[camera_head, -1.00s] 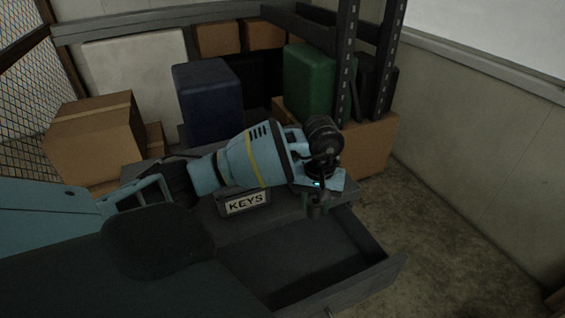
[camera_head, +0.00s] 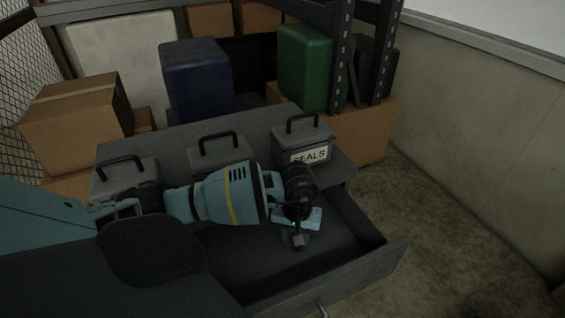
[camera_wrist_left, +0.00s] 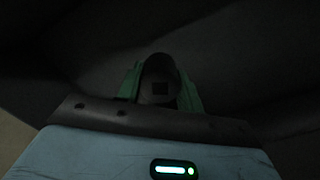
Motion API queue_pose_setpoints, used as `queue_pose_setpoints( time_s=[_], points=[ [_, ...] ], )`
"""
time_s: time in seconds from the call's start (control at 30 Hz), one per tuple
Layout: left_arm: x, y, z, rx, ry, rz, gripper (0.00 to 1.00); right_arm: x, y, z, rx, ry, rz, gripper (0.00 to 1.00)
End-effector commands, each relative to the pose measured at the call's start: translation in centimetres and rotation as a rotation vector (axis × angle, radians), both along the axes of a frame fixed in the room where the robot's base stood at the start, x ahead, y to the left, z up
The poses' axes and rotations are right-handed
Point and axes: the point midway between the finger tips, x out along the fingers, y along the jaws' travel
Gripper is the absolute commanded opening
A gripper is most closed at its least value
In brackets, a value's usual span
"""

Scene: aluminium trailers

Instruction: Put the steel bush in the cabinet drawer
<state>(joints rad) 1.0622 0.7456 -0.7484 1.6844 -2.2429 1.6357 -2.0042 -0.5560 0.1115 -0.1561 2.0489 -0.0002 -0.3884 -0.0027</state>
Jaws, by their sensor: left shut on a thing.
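My left gripper (camera_head: 296,238) reaches in from the left in the head view and is over the open cabinet drawer (camera_head: 345,262), pointing down. It is shut on the steel bush (camera_head: 299,241), a small dark grey piece at the fingertips. In the left wrist view the bush (camera_wrist_left: 159,75) shows as a round grey end with a dark square mark, between the green finger pads. It looks to be within the drawer's outline; how far it is above the drawer floor I cannot tell. The drawer looks empty where it is visible. My right gripper is not in view.
Several grey handled boxes stand on the cabinet top behind the drawer; the right one (camera_head: 303,145) is labelled SEALS. A cardboard box (camera_head: 78,118), a blue case (camera_head: 197,80) and a green case (camera_head: 305,66) stand behind. Floor (camera_head: 430,225) to the right is clear.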

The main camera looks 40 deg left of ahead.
Motion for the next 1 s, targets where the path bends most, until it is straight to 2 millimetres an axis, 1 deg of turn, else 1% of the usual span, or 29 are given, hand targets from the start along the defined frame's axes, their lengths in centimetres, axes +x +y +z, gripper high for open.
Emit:
queue_pose_setpoints(
  time_s=[0.03, 0.13, 0.37, 0.43, 0.6, 0.7, 1.0],
  points=[
    [0.0, -0.1, -0.8, -0.002, 0.001, 0.0, 0.05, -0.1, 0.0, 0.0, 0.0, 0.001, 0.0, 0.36],
    [0.0, 0.0, -1.8, -0.001, -0.001, 0.0, 0.05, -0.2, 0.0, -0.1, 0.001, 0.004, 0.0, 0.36],
    [0.1, 0.0, -2.2, -0.001, -0.002, 0.0, 0.05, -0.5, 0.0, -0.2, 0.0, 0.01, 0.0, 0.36],
    [0.0, -0.1, -2.7, -0.001, -0.001, -0.001, 0.05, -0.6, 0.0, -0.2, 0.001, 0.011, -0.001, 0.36],
    [0.0, -0.1, -4.9, -0.002, 0.001, 0.001, 0.05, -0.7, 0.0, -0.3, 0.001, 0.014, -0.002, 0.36],
    [0.0, -0.1, -5.8, -0.002, -0.001, -0.001, 0.05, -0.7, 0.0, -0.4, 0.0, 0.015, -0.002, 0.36],
    [0.1, 0.0, -6.0, 0.0, -0.002, -0.001, 0.05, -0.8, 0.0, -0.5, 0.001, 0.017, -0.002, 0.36]
  ],
)
